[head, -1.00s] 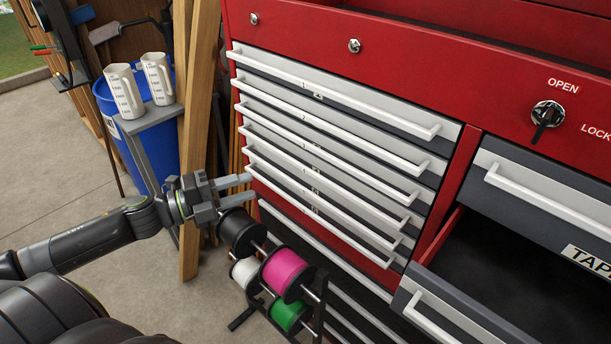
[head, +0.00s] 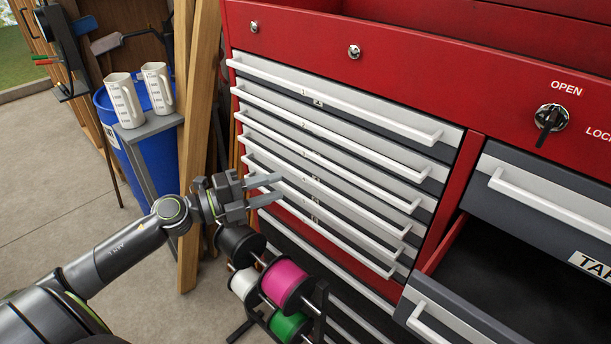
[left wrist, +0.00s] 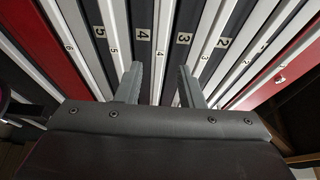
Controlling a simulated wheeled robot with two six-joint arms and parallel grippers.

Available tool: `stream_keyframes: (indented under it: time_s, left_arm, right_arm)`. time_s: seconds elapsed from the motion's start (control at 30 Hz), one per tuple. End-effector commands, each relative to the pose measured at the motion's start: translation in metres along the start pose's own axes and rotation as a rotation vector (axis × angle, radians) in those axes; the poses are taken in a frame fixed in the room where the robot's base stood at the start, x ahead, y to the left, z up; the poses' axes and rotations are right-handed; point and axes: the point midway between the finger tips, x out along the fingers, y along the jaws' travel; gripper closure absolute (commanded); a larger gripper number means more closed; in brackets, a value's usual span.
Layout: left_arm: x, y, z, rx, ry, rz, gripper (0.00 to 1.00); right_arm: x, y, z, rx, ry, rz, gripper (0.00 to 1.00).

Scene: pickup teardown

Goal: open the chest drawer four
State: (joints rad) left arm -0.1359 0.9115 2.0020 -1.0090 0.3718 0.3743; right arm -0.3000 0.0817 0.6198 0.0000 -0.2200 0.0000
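Drawer four (head: 330,188) is a slim grey drawer with a long white bar handle in the left bank of the red tool chest. It looks shut, and its "4" label (left wrist: 143,36) shows in the left wrist view. My left gripper (head: 281,188) is at the left end of the lower drawers, its fingers apart and pointing at the drawer fronts. In the left wrist view, the open fingers (left wrist: 159,88) point toward the strips around labels 4 and 3. My right gripper is not in view.
A rack with black, pink and green spools (head: 285,280) stands below my left gripper. Wooden planks (head: 195,130), a blue bin (head: 160,150) and white jugs (head: 122,100) are at the left. A drawer (head: 450,310) stands open at lower right.

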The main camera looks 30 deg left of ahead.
Motion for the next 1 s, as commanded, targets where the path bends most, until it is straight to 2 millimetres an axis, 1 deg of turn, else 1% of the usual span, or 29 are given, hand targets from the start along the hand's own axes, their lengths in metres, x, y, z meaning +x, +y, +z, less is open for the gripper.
stream_keyframes:
  time_s: [0.03,0.27,0.6,0.8,1.0]
  left_arm:
    - [0.005,-0.004,0.000,-0.003,-0.001,-0.007,0.65]
    - [0.027,-0.004,0.000,-0.004,-0.002,-0.004,0.65]
    - [0.069,-0.003,0.000,-0.003,-0.001,-0.004,0.65]
    - [0.082,-0.001,0.000,-0.003,0.000,-0.002,0.65]
    - [0.084,0.000,0.000,-0.001,-0.001,0.001,0.65]
  right_arm:
    - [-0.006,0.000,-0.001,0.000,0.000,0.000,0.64]
    - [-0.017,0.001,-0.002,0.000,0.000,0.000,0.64]
    - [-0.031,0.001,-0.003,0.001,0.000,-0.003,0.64]
    - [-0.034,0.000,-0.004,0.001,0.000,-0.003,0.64]
    - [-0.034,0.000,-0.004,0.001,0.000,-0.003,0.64]
